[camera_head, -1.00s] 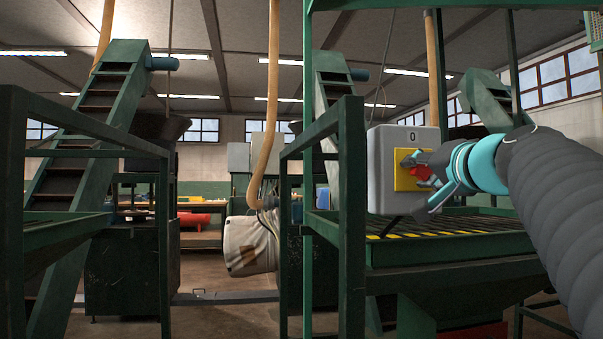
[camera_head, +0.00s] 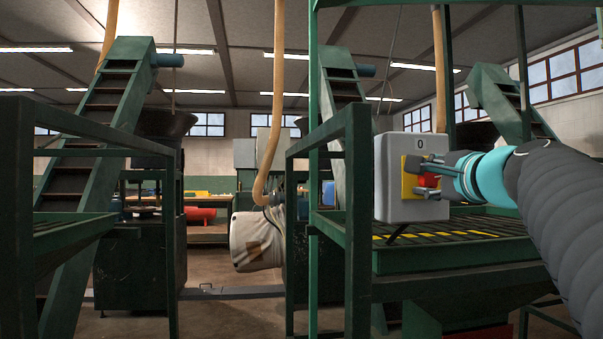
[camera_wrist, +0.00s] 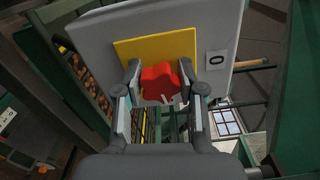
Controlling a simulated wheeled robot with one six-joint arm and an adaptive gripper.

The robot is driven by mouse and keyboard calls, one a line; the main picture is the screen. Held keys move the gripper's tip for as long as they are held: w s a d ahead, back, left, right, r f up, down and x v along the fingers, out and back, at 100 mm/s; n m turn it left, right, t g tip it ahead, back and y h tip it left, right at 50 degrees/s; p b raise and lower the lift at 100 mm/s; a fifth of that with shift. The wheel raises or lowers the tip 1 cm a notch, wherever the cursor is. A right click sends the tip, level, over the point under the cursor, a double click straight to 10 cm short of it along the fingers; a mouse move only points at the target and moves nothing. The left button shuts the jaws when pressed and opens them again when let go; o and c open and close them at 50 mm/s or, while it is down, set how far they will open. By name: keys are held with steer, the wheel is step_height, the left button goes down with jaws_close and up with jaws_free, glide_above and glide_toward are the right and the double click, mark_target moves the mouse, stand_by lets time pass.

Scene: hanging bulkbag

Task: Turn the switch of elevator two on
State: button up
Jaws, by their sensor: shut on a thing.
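A grey switch box (camera_head: 397,200) with a yellow plate (camera_head: 408,185) and a red knob (camera_head: 428,180) stands on the right in the head view, by the green frame. A "0" label (camera_head: 420,143) is above the plate. In the wrist view the box (camera_wrist: 90,35), the yellow plate (camera_wrist: 150,48), the red knob (camera_wrist: 160,80) and the "0" label (camera_wrist: 216,60) show close up. My gripper (camera_head: 425,181) is at the plate, its fingers on both sides of the knob. In the wrist view my gripper (camera_wrist: 165,88) is shut on the red knob.
A green grated hopper (camera_head: 450,255) with yellow stripes lies below the box. Green frame posts (camera_head: 357,220) stand to its left. Conveyor elevators (camera_head: 100,150) rise at the left and behind. Open floor shows between the frames.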

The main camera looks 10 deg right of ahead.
steer(key=shift+r+m+p, duration=0.1)
steer(key=shift+m+p, duration=0.2)
steer(key=shift+m, duration=0.6)
steer(key=o, duration=1.2)
steer(key=shift+d, duration=0.1)
steer(key=shift+c, duration=0.2)
